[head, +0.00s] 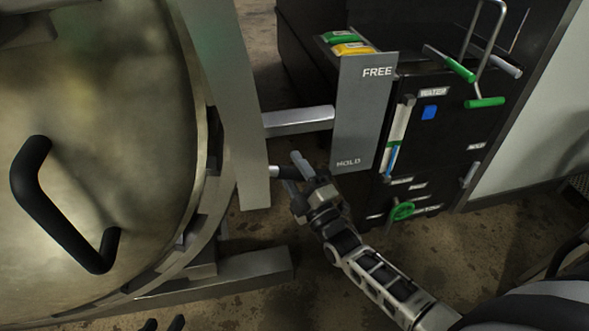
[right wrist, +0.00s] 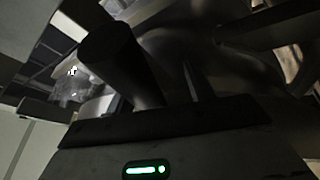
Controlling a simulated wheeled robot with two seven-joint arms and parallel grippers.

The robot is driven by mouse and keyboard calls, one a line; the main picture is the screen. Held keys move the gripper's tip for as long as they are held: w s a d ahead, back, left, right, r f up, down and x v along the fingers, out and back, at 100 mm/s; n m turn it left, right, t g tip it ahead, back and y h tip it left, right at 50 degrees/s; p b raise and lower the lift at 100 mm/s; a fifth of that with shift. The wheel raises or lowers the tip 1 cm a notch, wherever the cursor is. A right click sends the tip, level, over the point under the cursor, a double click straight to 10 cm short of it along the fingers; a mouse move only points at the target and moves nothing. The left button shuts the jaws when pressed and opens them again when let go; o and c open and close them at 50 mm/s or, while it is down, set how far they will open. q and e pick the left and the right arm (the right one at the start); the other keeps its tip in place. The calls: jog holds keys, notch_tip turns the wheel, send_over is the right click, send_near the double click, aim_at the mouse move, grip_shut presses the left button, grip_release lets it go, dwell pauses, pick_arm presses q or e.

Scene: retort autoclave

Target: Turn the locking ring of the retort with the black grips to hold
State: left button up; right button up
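The round metal retort door (head: 110,110) fills the left of the head view, with a bent black handle (head: 60,215) on its face. The locking ring (head: 205,200) runs along its right edge.
A grey plate (head: 362,115) marked FREE at the top and HOLD at the bottom stands just above my right gripper. Behind it is a black cabinet (head: 450,130) with green levers and a green handwheel (head: 402,211). A metal beam (head: 240,272) lies low beneath the ring.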

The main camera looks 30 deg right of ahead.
jog(key=shift+s+f, duration=0.15)
jog(key=shift+f, duration=0.05)
jog(key=shift+s+f, duration=0.1)
jog(key=shift+s, duration=0.2)
pick_arm(q)
jog(key=shift+s+a+f+g+p, duration=0.1)
jog(key=shift+a+f+g+p, duration=0.3)
jog(key=shift+p, duration=0.35)
pick_arm(e)
jog(key=v, duration=1.5)
pick_arm(q)
jog(key=shift+d, duration=0.15)
